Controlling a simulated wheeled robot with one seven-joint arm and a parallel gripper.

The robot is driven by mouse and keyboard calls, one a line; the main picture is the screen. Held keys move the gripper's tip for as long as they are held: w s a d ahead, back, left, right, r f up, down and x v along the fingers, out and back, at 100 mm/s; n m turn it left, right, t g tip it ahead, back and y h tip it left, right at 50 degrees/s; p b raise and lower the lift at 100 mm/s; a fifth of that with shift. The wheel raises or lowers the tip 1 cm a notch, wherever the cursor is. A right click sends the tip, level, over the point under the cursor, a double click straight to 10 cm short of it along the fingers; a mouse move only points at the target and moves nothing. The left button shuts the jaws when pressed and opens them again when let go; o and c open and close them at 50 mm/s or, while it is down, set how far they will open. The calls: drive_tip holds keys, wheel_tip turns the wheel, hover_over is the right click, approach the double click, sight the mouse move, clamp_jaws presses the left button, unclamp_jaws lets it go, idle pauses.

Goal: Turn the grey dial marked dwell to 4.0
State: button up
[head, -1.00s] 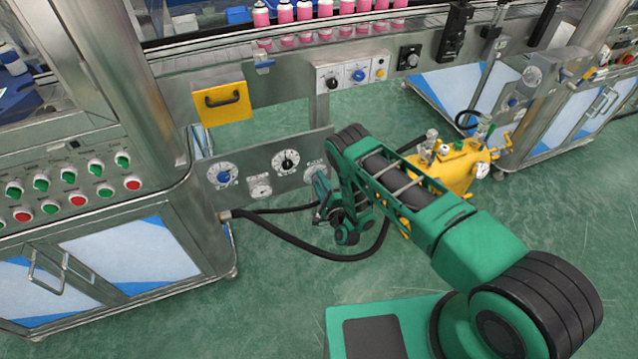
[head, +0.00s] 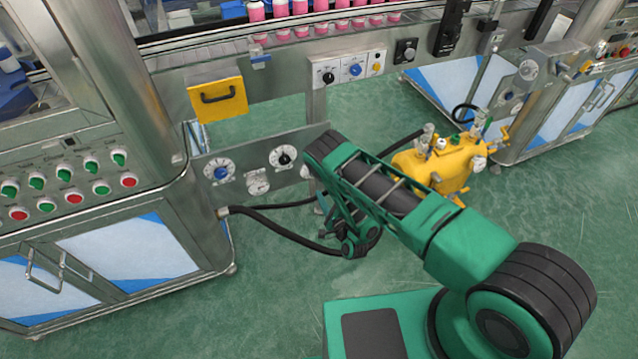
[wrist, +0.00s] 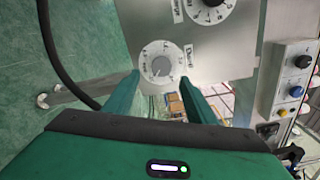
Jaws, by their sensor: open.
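The grey dial (wrist: 158,66) is in the wrist view, on a steel panel (wrist: 228,58). It has a pale round scale and a small grey knob. A label (wrist: 189,57) that seems to read dwell is beside it. My gripper (wrist: 159,77) is open, with its two green fingers on either side of the dial's lower part in the picture. Nothing is between the fingers, and I cannot tell how far they are from the dial. The pointer's exact reading is too small to tell.
A yellow machine (head: 440,165) stands at right. Green floor (head: 270,305) is open in front.

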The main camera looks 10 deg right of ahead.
drive_tip(key=shift+v, duration=1.85)
